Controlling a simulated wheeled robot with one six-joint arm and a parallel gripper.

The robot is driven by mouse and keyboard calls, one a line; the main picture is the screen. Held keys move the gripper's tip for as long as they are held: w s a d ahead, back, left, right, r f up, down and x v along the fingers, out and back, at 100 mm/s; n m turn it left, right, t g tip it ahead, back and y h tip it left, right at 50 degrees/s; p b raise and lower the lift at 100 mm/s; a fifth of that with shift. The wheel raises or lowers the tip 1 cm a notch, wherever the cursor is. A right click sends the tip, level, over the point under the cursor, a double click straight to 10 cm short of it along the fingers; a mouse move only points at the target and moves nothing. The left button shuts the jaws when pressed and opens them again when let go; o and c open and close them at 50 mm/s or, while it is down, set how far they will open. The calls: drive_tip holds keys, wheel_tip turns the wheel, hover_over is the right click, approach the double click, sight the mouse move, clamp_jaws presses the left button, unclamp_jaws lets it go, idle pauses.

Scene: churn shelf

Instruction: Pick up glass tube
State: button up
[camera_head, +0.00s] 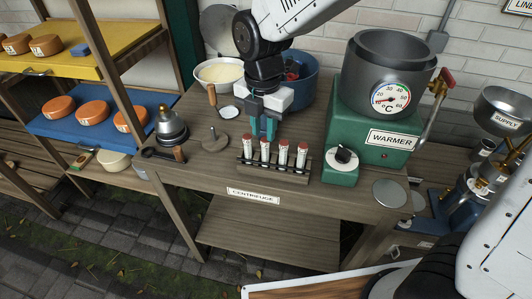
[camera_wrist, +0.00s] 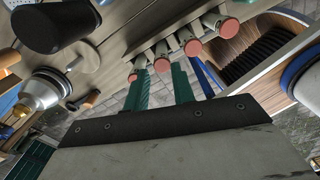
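Several glass tubes with red caps and white labels stand upright in a dark rack (camera_head: 275,172) on the wooden bench. From left, the first tube (camera_head: 247,147), the second (camera_head: 265,150), the third (camera_head: 283,153) and the fourth (camera_head: 301,156) show. My gripper (camera_head: 264,134) is open, its teal fingers apart and pointing down just behind the left tubes. In the wrist view the gripper (camera_wrist: 160,80) has one red cap (camera_wrist: 162,62) lined up between its fingertips, with nothing held. I cannot tell the exact gap to that tube.
A green warmer (camera_head: 375,130) with a steel pot and dial stands right of the rack. A blue tub (camera_head: 300,92) and a white bowl (camera_head: 219,73) stand behind the gripper. A metal cone-topped vessel (camera_head: 171,127) is at left. The bench front has a CENTRIFUGE label (camera_head: 254,196).

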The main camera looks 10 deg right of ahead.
sight(265, 139)
drive_tip(key=f, duration=0.6)
drive_tip(key=shift+d, duration=0.2)
clamp_jaws()
wheel_tip(265, 139, up, 10)
drive_tip(key=shift+s, duration=0.1)
drive_tip(key=shift+d, duration=0.1)
idle(0.3)
